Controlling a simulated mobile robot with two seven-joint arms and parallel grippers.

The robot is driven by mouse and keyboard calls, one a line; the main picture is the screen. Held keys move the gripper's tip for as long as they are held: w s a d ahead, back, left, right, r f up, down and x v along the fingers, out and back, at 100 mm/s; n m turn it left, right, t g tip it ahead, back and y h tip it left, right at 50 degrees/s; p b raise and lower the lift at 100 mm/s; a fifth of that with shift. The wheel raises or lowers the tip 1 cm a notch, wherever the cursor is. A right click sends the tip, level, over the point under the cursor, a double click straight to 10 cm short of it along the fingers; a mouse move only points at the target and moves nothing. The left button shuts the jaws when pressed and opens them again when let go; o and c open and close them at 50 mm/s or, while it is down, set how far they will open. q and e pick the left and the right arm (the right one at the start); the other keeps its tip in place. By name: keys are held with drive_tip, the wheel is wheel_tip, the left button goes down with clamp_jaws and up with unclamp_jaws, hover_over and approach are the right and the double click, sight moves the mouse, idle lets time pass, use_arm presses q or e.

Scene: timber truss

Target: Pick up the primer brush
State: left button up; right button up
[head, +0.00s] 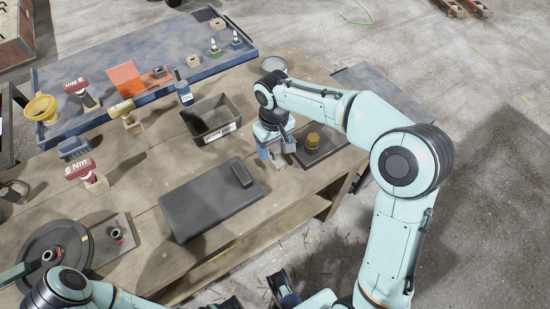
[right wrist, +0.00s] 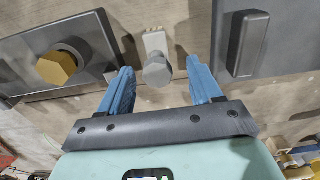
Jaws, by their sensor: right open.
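My right gripper (head: 272,158) is over the bench's right part, pointing down. In the right wrist view its two blue fingers are open (right wrist: 159,72). Between and beyond the fingertips is a small object with a round grey end and a pale flat part, which looks like the primer brush (right wrist: 155,44). The fingers stand apart on either side of it; I cannot tell whether it touches either one. In the head view the gripper and wrist hide much of that spot. My left arm shows at the bottom left, but its fingers are not clearly seen.
A dark tray with a yellow-brown knob (right wrist: 57,67) lies on one side of the gripper. A dark flat case (head: 205,200) with a raised block (head: 241,173) lies on the other. A black labelled bin (head: 209,118) stands behind. Bare timber (head: 140,183) shows left of the case.

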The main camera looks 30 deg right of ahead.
wheel_tip(320, 180, down, 4)
drive_tip(key=shift+d+r, duration=0.15)
drive_tip(key=shift+r, duration=0.1)
drive_tip(key=shift+c, duration=0.3)
drive_tip(key=c, duration=1.1)
drive_tip(key=shift+r, duration=0.1)
wheel_tip(320, 180, up, 20)
drive_tip(key=p, duration=0.3)
drive_tip(key=shift+p, duration=0.35)
